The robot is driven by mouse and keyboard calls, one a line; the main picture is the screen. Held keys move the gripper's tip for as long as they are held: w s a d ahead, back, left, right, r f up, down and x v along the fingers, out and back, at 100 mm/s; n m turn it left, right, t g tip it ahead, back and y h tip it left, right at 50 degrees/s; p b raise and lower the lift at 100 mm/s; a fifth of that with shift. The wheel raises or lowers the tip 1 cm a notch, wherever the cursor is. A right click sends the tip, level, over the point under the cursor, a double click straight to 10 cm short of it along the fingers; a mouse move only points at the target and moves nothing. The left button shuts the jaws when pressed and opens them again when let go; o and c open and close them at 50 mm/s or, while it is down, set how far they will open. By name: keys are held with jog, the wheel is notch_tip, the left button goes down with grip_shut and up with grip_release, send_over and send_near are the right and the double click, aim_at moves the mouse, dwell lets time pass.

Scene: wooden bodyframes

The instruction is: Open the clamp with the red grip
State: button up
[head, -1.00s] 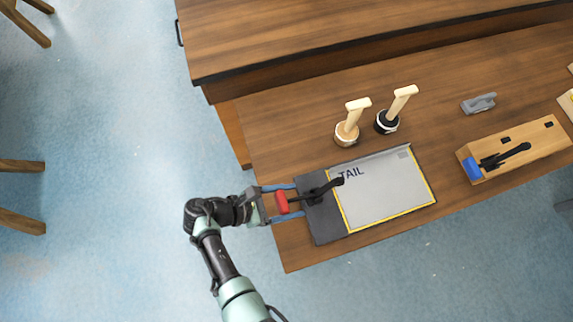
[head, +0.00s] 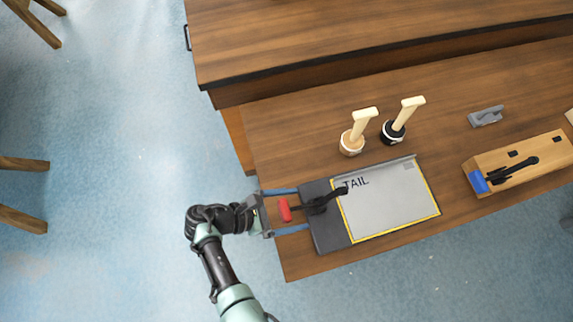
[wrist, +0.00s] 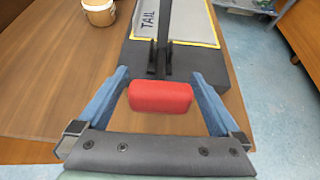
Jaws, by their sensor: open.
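The clamp's red grip (head: 285,209) lies at the left end of its black arm (head: 321,201), which is mounted on a dark base block (head: 328,236) beside the grey TAIL plate (head: 392,202). My gripper (head: 285,210) is open, with its blue fingers on either side of the red grip. In the wrist view the red grip (wrist: 160,97) sits between the two fingers (wrist: 160,88), with a gap on each side. The black arm runs away from it toward the plate.
Two cups (head: 352,142) (head: 392,132) with pale-handled tools stand behind the plate. A wooden block with a blue-gripped clamp (head: 478,182) and a small grey part (head: 486,116) lie to the right. The table's left edge is near my gripper.

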jog(key=b+v, duration=0.1)
jog(key=v, duration=1.2)
